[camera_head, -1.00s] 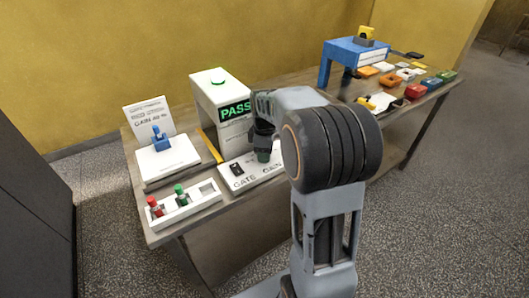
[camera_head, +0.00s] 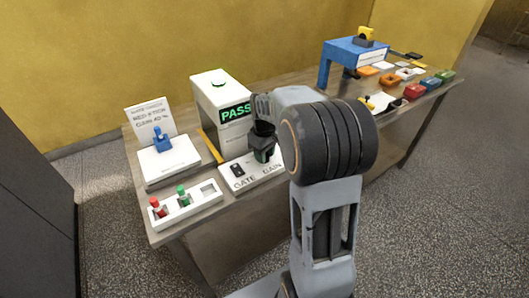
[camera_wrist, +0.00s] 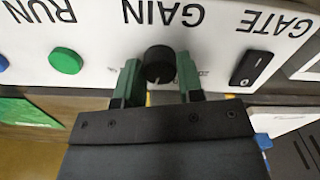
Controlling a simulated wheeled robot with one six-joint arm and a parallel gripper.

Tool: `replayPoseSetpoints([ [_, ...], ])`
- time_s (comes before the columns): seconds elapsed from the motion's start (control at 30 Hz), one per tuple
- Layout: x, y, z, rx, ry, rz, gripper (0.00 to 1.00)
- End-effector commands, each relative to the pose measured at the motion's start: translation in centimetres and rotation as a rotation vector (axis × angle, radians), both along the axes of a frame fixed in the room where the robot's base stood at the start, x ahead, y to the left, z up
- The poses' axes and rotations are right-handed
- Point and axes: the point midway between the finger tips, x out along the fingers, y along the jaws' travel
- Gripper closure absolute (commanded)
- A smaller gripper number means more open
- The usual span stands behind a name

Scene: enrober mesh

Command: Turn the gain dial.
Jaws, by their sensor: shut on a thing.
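The gain dial (camera_wrist: 159,63) is a round black knob on a white panel, beside the printed word GAIN, in the wrist view. A short pale mark shows on its lower edge in that view. My gripper (camera_wrist: 160,76) has its two green-padded fingers on either side of the dial and is shut on it. In the head view my gripper (camera_head: 263,155) reaches down to the right part of the white panel (camera_head: 240,182), and the dial is hidden behind it.
A black GATE rocker switch (camera_wrist: 250,68) sits beside the dial. Green (camera_wrist: 66,60) and blue (camera_wrist: 2,62) buttons are on its other side. A white box with a green PASS display (camera_head: 235,113) stands behind the panel. A tray with red and green pieces (camera_head: 207,190) is at the left.

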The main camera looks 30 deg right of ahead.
Motion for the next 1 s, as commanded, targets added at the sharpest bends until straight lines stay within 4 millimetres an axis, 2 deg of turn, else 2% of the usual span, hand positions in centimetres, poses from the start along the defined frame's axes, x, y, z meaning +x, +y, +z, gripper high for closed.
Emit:
replayPoseSetpoints([
  [0.23, 0.01, 0.0, 0.03, 0.0, 0.0, -0.06, 0.89],
  [0.7, 0.02, 0.01, 0.02, 0.0, -0.001, -0.07, 0.89],
  [0.73, 0.02, 0.01, 0.02, 0.0, -0.001, -0.07, 0.62],
  [0.97, 0.01, -0.01, 0.02, 0.0, -0.001, -0.07, 0.4],
  [1.0, 0.01, -0.01, 0.02, 0.0, -0.001, -0.07, 0.4],
])
